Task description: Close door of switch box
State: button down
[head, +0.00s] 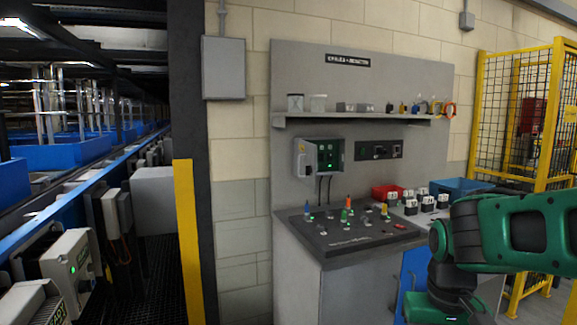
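The switch box (328,155) is a small grey box on the upright grey panel, above the workbench and below the shelf. Its front shows a dark face with green lights. Its pale door (301,160) appears swung open to the left side, with a dark latch-like part on it. My green and dark arm comes in from the right edge and bends down in front of the bench's right side. My gripper is not visible, and nothing of mine touches the box.
The workbench top (345,253) holds small coloured parts. A red bin (384,191), several white-topped blocks and a blue bin (452,187) stand at right. A shelf (350,119) overhangs the box. A yellow fence (545,130) is at right; a black-yellow post (188,200) and conveyor are left.

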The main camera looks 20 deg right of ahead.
aim_at(308, 156)
jog(key=z, duration=0.05)
jog(key=i, duration=1.55)
jog(key=z, duration=0.05)
